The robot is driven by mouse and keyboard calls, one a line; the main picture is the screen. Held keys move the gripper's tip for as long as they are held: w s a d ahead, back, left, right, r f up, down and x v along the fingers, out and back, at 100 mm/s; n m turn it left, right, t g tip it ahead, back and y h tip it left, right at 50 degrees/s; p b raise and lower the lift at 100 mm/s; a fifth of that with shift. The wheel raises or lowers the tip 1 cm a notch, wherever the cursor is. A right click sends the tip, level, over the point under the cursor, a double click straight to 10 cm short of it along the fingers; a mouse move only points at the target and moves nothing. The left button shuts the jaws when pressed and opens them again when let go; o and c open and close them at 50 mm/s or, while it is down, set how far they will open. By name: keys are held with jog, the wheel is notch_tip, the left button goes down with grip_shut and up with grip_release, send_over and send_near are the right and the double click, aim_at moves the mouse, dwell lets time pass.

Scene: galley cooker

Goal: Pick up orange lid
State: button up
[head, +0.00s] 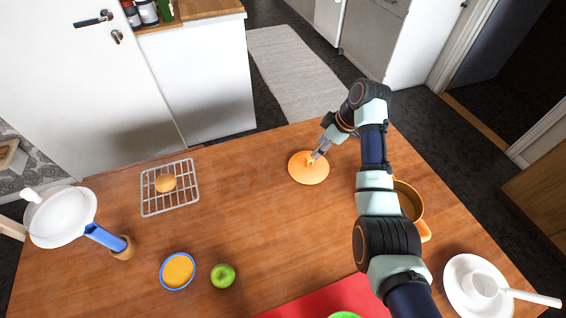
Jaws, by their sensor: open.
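The orange lid (306,174) is a flat round disc with a small raised knob, lying on the wooden table towards its far side. My gripper (317,157) is at the lid's knob, reaching in from the upper right. The gripper is open, with its fingertips close to the knob. I cannot tell whether they touch it. An orange pot (414,203) stands to the right, partly hidden behind my arm.
A wire rack (148,199) with a bun, a blue-rimmed bowl (163,279) and a green apple (223,276) are on the left. A white pan (62,215) sits far left. A red mat (295,309) and a white plate (458,296) are near the front. The table's middle (250,215) is clear.

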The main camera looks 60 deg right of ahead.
aim_at(310, 158)
jog(key=shift+a+f+b, duration=0.1)
jog(key=shift+f+b, duration=0.35)
jog(key=shift+f, duration=0.5)
jog(key=shift+w+f, duration=0.3)
jog(key=b+x, duration=0.3)
jog(key=x, duration=0.2)
jog(key=shift+a+f+b, duration=0.15)
jog(key=shift+a+b, duration=0.05)
jog(key=shift+b, duration=0.2)
grip_shut()
